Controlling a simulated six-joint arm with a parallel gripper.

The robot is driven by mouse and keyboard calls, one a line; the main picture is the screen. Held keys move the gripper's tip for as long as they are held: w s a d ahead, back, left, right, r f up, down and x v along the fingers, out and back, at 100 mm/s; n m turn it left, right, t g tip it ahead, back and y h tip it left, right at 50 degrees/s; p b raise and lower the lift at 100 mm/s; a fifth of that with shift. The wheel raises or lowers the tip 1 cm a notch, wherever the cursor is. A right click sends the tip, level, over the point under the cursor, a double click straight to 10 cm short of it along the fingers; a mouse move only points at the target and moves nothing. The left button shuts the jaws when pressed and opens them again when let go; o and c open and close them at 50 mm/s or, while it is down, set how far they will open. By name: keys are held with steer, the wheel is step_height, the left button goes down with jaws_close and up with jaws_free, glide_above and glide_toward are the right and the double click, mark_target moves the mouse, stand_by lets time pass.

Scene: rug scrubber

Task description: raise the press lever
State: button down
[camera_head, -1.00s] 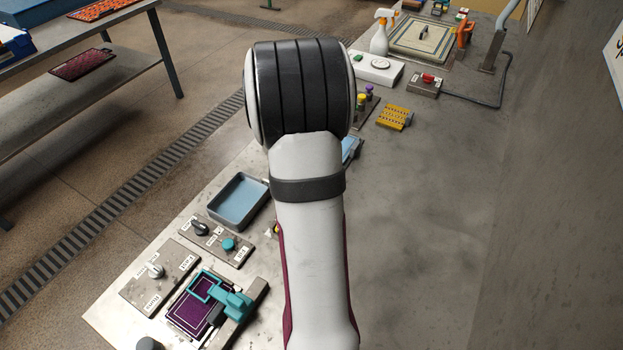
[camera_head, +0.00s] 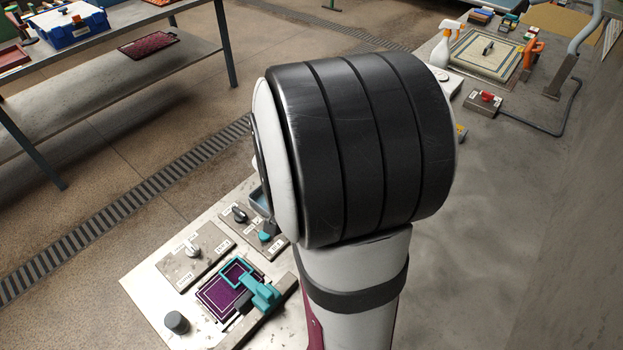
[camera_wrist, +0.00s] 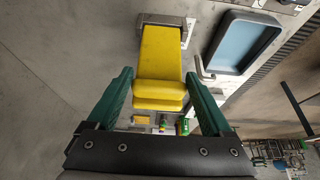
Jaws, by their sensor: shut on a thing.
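A yellow lever-like bar (camera_wrist: 160,60), which looks like the press lever, shows in the wrist view. It runs from a metal bracket (camera_wrist: 188,30) at the top down to a thick, stepped end. My gripper (camera_wrist: 159,75) has its two green fingers on either side of the bar and is shut on it. How far the bar is raised is hard to tell from this view. In the head view my arm hides the gripper and the lever.
In the head view, a purple mat with a teal frame (camera_head: 232,292) and knob panels (camera_head: 193,255) lie at lower left. A spray bottle (camera_head: 443,50), a framed rug (camera_head: 485,52) and a red-switch box (camera_head: 485,100) stand at upper right. A blue tray (camera_wrist: 240,42) shows in the wrist view.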

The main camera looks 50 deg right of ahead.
steer(key=shift+a+f+h, duration=0.2)
steer(key=shift+a+h, duration=0.5)
steer(key=shift+a, duration=0.25)
jaws_free()
steer(key=v, duration=1.6)
steer(key=s+a+f+n+y, duration=0.3)
steer(key=s+a+n+y, duration=0.1)
steer(key=a, duration=0.5)
steer(key=s+a+f+n+y, duration=0.3)
steer(key=s+a+n+y, duration=0.1)
steer(key=a+n, duration=0.4)
steer(key=shift+s+a+f, duration=0.25)
steer(key=shift+s+a, duration=0.2)
steer(key=shift+s, duration=0.4)
